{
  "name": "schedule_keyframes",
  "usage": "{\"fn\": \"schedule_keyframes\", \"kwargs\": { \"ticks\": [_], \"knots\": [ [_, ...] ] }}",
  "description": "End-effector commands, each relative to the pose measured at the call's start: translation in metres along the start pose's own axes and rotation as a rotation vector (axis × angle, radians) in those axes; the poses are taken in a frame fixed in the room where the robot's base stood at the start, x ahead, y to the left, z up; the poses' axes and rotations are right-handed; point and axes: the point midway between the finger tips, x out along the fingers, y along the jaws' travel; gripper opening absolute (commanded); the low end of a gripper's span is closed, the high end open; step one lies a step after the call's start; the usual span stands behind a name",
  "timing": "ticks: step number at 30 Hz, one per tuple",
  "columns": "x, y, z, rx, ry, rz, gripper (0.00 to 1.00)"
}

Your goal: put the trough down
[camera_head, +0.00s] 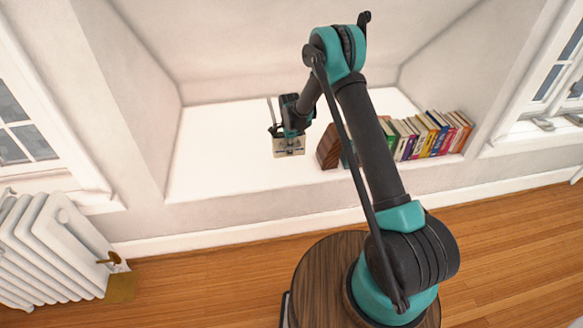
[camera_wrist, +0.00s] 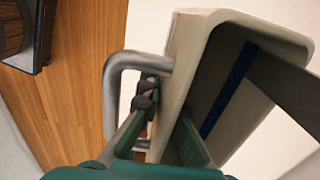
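The trough (camera_head: 289,147) is a small beige box in the head view, at the front part of the white alcove ledge (camera_head: 225,160). In the wrist view the trough (camera_wrist: 236,20) fills the right side, tilted in the picture, with a bent metal handle on its outer side and a dark inside. My gripper (camera_wrist: 168,108) has one finger outside the trough's near wall and one inside, closed on that wall. In the head view my gripper (camera_head: 292,132) is at the trough's top. Whether the trough's underside touches the ledge is hidden.
A row of upright books (camera_head: 425,137) stands on the ledge to the right, with a brown block-like bookend (camera_head: 328,148) close to the trough. A thin grey upright piece (camera_head: 271,110) rises at the trough's left. The ledge's left part is clear. A white radiator (camera_head: 45,245) stands at lower left.

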Motion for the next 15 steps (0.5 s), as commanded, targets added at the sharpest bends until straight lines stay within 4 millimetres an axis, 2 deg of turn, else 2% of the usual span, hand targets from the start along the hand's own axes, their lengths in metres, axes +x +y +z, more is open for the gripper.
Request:
{"fn": "schedule_keyframes", "kwargs": {
  "ticks": [1, 6, 10, 15],
  "knots": [
    [0.013, -0.001, 0.000, 0.000, 0.000, 0.000, 0.00],
    [0.048, 0.000, 0.000, 0.000, 0.000, 0.000, 0.00],
    [0.064, 0.000, 0.000, -0.001, 0.000, 0.000, 0.00],
    [0.072, 0.001, 0.000, -0.001, 0.000, 0.000, 0.00]
  ]
}}
